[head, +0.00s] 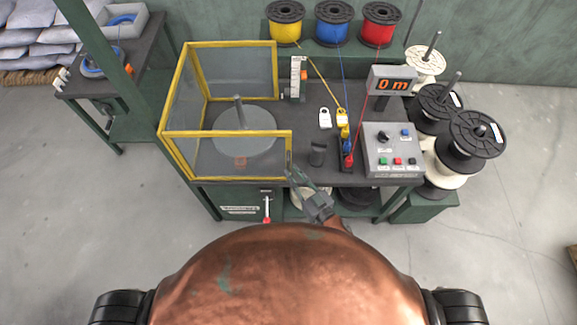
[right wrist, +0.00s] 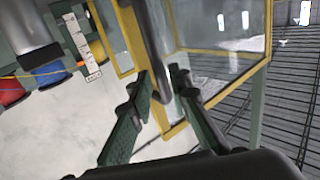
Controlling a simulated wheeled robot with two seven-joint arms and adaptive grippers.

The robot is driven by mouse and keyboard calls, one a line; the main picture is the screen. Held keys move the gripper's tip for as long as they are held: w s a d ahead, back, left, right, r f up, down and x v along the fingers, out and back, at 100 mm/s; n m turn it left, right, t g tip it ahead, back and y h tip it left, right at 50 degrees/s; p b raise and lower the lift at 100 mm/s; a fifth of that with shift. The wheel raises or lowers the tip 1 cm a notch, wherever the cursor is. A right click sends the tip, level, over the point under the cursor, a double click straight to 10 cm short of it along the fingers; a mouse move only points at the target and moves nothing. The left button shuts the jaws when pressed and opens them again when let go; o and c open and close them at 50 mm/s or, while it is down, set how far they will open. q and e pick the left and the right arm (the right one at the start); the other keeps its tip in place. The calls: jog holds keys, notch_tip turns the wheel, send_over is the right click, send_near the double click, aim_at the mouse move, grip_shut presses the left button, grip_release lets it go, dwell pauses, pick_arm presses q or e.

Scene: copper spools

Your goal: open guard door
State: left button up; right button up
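The guard (head: 238,133) has a yellow frame and clear panels. It stands closed-looking around a grey turntable with an upright spindle on the left of the bench. My right gripper (head: 290,172) is at its front right corner. In the right wrist view, a dark grey upright handle (right wrist: 153,45) runs down between the fingertips of my right gripper (right wrist: 162,82), beside the yellow door frame (right wrist: 180,133). The fingers are close together with the handle filling the gap; firm contact is hard to judge. My left gripper is not in view.
A control box (head: 391,150) with buttons and a "0 m" display (head: 391,80) stand right of the guard. A red-tipped lever (head: 267,208) hangs below the bench front. Black-flanged spools (head: 474,136) stand at right. A side table (head: 138,65) is at left. The floor in front is clear.

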aim_at(289, 167)
jog(key=shift+x, duration=1.7)
grip_shut()
